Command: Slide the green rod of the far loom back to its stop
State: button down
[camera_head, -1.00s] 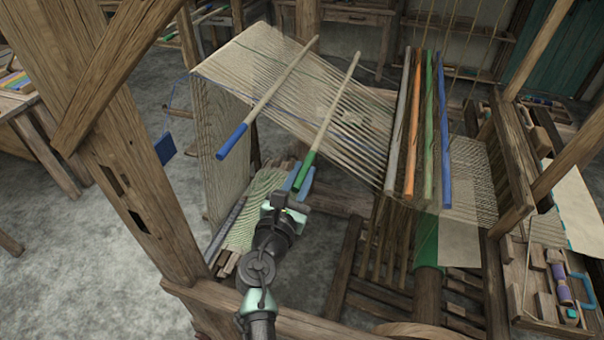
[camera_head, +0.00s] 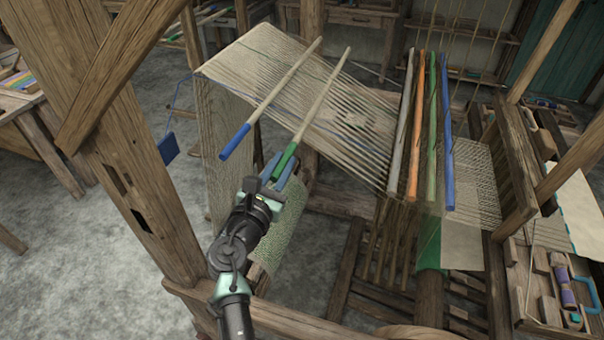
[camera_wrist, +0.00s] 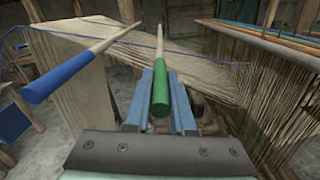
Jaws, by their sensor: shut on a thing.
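The green-ended rod (camera_head: 318,108) is pale wood with a green end and lies slanted across the warp threads of the loom. My gripper (camera_head: 277,170) is shut on its green end, one blue finger on each side. In the wrist view the green end (camera_wrist: 161,100) sits between the blue fingers of my gripper (camera_wrist: 160,103), and the pale shaft runs away from me. A blue-ended rod (camera_head: 270,95) lies to its left, roughly parallel and apart from it; it also shows in the wrist view (camera_wrist: 65,72). I cannot make out the stop.
Upright grey, orange, green and blue bars (camera_head: 431,130) stand to the right across the warp. A thick wooden post (camera_head: 120,150) rises at the left, near my arm. A tray with spools (camera_head: 560,285) is at the lower right.

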jog(key=a, duration=0.2)
jog(key=w+a+r, duration=0.1)
jog(key=shift+a, duration=0.3)
jog(key=c, duration=0.8)
grip_release()
jog(key=shift+o, duration=0.2)
jog(key=b+v, duration=0.2)
jog(key=v, duration=1.1)
jog(key=shift+r, duration=0.1)
